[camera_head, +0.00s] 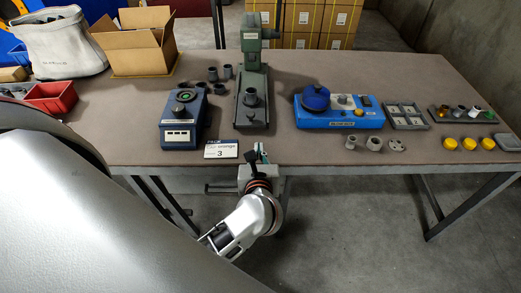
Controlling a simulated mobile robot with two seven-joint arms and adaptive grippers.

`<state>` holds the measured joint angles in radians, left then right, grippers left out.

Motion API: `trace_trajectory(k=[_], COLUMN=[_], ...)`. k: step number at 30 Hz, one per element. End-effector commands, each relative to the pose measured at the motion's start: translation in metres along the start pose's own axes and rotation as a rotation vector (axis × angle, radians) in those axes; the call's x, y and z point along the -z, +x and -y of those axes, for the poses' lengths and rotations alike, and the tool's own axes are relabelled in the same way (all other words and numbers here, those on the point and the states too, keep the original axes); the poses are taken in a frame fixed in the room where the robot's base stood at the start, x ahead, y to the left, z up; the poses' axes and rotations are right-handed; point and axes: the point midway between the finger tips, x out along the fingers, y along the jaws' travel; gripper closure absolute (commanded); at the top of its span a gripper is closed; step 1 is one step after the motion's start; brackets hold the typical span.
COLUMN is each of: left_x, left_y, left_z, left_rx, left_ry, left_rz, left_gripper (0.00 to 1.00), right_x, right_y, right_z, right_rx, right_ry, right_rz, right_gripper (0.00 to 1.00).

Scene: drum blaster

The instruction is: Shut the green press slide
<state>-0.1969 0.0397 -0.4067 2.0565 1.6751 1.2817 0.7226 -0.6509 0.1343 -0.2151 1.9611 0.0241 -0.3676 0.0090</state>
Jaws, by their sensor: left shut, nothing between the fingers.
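The green press (252,62) stands upright near the middle of the table. Its flat green slide (252,108) reaches out from the press toward the table's front edge. A dark grey cup-shaped part (250,98) sits on the slide. My left gripper (258,152) is at the table's front edge, just in front of the slide's near end. It is shut and empty, and I see no clear contact with the slide. My right gripper does not show.
A blue device with a green-ringed top (182,122) stands left of the slide, with a sign marked 3 (221,149) before it. A blue machine (340,112) stands to the right. Small grey parts (374,143) lie near the front edge. An open cardboard box (135,50) stands behind left.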

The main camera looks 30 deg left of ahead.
Motion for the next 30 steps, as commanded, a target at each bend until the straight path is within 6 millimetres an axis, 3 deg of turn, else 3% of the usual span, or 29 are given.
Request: trace_trajectory(k=[9, 15, 21, 30], left_x=[-0.001, -0.009, -0.012, -0.012], left_y=[0.064, 0.091, 0.102, 0.103], left_z=[-0.001, 0.0, 0.0, 0.0], left_rx=[-0.002, -0.001, 0.0, 0.0], left_ry=[0.004, 0.002, 0.002, 0.002], left_rz=[0.003, 0.003, 0.001, 0.001], left_gripper=[1.0, 1.0, 1.0, 1.0], right_x=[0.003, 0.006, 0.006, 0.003], right_y=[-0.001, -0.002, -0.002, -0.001], right_z=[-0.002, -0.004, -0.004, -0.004], right_rx=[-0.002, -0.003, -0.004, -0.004], right_ry=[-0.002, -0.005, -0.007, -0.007], right_rz=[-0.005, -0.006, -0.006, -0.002], right_gripper=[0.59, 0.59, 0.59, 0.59])
